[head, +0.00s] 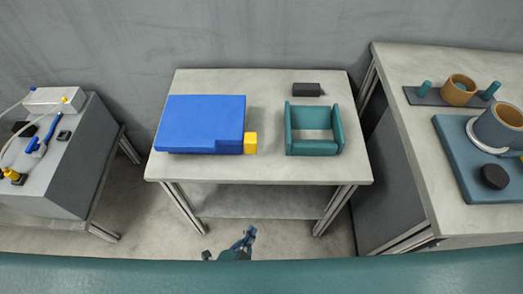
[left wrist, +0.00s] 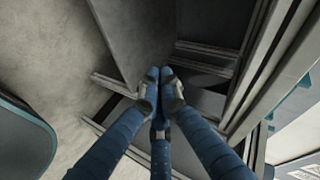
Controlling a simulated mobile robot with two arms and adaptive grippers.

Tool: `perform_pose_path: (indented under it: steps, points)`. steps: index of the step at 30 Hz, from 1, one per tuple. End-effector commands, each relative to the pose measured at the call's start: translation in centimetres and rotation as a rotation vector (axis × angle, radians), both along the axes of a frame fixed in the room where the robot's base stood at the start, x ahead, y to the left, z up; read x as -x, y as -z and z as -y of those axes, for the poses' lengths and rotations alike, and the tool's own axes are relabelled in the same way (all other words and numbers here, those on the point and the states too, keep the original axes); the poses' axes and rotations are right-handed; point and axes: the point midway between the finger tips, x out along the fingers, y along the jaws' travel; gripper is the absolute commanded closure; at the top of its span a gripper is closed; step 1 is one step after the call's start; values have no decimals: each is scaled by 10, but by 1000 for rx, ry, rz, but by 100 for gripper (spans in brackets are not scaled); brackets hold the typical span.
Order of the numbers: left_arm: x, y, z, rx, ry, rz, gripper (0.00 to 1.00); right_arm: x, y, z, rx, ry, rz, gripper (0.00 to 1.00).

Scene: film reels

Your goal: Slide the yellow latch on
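The yellow latch (head: 250,143) is a small block at the right front corner of a flat blue case (head: 200,122). It touches the case's right side. The case lies on the left half of the middle table. My left gripper (head: 249,234) is low in front of the table's front edge, well apart from the latch. In the left wrist view its fingertips (left wrist: 159,75) meet, with nothing visible between them. My right gripper is in neither view.
The middle table (head: 270,172) also bears a green open frame (head: 314,148) and a dark block (head: 307,89). A grey cabinet (head: 75,170) stands left. A right bench (head: 420,150) holds cups and a blue board (head: 462,170). The table's front strip is clear.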

Motion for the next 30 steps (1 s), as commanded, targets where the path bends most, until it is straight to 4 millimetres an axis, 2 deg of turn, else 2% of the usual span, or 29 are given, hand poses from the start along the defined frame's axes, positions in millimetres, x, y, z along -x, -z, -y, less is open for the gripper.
perform_pose_path:
  steps: [1,3,6,9,12,17,29,30]
  points:
    - [-17,-51,16,-47,49,139,100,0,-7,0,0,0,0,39]
    - [-36,-110,30,-131,98,318,100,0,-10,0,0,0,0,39]
    - [-50,-177,41,-234,130,512,100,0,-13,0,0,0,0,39]
    - [-56,-218,45,-306,135,628,100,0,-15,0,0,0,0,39]
    - [-60,-235,47,-340,135,681,100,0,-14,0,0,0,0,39]
    - [-76,-237,53,-345,134,691,100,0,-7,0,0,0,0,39]
    - [-153,-234,83,-343,135,689,100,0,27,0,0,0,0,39]
    - [-155,-235,78,-347,137,686,100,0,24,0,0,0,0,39]
